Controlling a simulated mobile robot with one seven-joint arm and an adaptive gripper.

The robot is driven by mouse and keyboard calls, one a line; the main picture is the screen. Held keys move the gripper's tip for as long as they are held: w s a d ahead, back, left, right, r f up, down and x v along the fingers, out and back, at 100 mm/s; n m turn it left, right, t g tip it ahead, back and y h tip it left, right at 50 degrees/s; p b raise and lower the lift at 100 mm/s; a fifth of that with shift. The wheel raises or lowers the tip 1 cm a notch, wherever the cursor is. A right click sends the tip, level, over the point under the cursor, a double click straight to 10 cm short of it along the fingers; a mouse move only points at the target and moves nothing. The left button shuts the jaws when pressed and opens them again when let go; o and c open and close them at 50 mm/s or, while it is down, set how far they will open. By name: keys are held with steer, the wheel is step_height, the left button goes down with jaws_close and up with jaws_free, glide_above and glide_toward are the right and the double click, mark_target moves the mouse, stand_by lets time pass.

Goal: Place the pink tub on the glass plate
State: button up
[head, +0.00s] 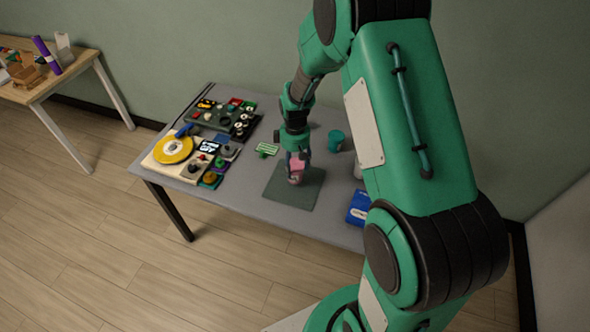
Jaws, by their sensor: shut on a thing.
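The pink tub (297,164) shows between the fingers of my gripper (298,170), which is shut on it. The fingers partly hide it. A flat dark green square (304,197), which looks like the glass plate, lies on the grey table. The tub and gripper are over its back part. I cannot tell from this view whether the tub touches the plate.
The grey table (258,198) has a teal cup (336,140) and a blue box (359,207) to the right. A green-and-white striped item (267,149) and boards with parts and a yellow disc (173,149) lie left. Another table (38,91) stands far left.

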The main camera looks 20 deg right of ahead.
steer(key=shift+f, duration=1.25)
steer(key=shift+f+b, duration=0.15)
steer(key=shift+b, duration=0.15)
steer(key=o, duration=1.2)
step_height(320, 180, up, 12)
steer(key=p, duration=0.2)
steer(key=shift+p, duration=0.3)
steer(key=shift+r, duration=0.25)
